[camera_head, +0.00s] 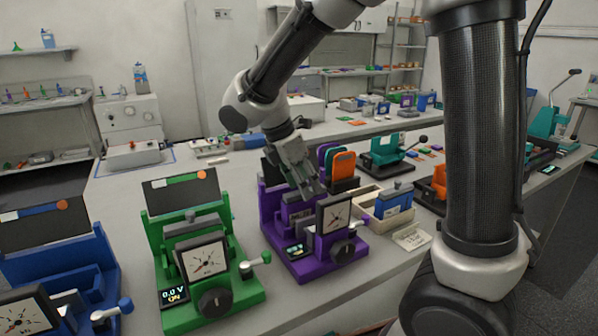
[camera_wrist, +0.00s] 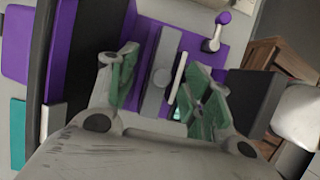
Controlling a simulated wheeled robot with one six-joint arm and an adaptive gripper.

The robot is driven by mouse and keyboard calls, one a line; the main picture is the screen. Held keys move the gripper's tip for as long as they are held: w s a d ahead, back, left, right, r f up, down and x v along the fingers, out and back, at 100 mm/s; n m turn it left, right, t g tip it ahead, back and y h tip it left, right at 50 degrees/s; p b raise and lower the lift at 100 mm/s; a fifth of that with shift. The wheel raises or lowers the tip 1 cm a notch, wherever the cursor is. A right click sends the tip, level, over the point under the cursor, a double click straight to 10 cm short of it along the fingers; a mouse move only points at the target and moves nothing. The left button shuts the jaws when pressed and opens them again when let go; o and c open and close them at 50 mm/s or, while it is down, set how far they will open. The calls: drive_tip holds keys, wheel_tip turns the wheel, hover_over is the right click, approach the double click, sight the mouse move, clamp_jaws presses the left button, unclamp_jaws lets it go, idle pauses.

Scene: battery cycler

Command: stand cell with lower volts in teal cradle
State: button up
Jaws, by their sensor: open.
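My gripper (camera_head: 305,182) is over the purple cycler station (camera_head: 330,262). In the wrist view my gripper (camera_wrist: 165,90) is open, its green-padded fingers on either side of the station's grey clamp part (camera_wrist: 160,72) and a thin white plate. I see no cell between the fingers. The purple station has a dial and a small lit display, too small to read. A teal station (camera_head: 392,152) with a dark lever stands behind, right of the gripper. A blue block with a grey top (camera_head: 394,205), possibly a cell, stands in a cream tray (camera_head: 372,222).
A green station (camera_head: 215,268) with display reading 0.0 V stands left of the purple one, and a blue station (camera_head: 65,268) further left. An orange station (camera_head: 432,190) is to the right. A paper tag (camera_head: 411,237) lies near the tray.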

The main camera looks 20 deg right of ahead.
drive_tip(key=shift+x, duration=2.05)
clamp_jaws()
drive_tip(key=shift+r, duration=0.2)
drive_tip(key=shift+r, duration=3.9)
drive_tip(key=shift+r, duration=0.1)
